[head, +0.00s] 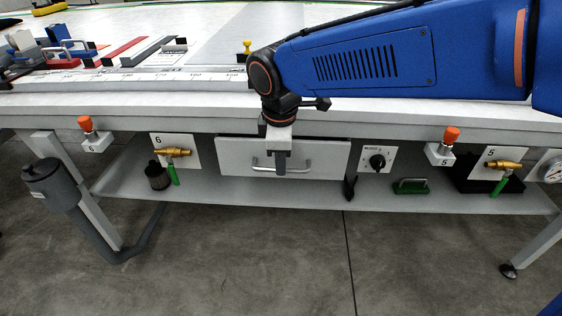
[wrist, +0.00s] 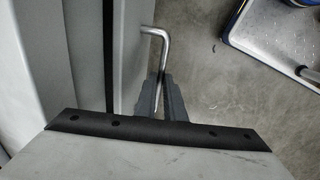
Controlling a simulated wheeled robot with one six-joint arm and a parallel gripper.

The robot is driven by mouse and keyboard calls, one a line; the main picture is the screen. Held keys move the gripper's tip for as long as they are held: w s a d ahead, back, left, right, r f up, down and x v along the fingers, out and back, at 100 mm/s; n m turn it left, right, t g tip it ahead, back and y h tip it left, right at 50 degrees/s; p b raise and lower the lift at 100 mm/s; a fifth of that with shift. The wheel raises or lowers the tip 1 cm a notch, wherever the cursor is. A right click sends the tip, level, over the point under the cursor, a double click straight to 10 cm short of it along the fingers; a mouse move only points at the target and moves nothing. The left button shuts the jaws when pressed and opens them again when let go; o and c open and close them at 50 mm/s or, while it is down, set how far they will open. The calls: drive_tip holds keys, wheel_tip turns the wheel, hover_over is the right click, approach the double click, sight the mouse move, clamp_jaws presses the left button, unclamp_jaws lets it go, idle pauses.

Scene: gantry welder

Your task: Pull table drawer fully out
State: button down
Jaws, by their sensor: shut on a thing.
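The table drawer (head: 230,151) is a light grey front under the table top, in the middle of the head view. Its silver bar handle (head: 306,168) runs across the front. My gripper (head: 281,165) hangs down in front of the drawer and is shut on the handle. In the wrist view, the fingers of my gripper (wrist: 163,98) close around the bar of the handle (wrist: 157,33), whose bent end shows above them. The drawer front looks close to the table's edge in the head view. How far it stands out is hard to tell.
The table top (head: 60,98) overhangs the drawer. A black rotary switch (head: 377,161) is right of it, a brass valve (head: 172,152) left. A shelf (head: 230,188) below holds a green brush (head: 411,186). The grey floor (head: 250,260) in front is clear.

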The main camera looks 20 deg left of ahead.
drive_tip(key=s+d, duration=0.3)
drive_tip(key=s, duration=1.1)
drive_tip(key=s+d, duration=0.4)
drive_tip(key=s, duration=1.1)
drive_tip(key=shift+w, duration=0.1)
drive_tip(key=c, duration=1.8)
unclamp_jaws()
drive_tip(key=shift+c, duration=0.2)
drive_tip(key=s+r, duration=0.3)
drive_tip(key=r, duration=1.4)
drive_tip(key=shift+d, duration=0.4)
drive_tip(key=shift+s, duration=0.1)
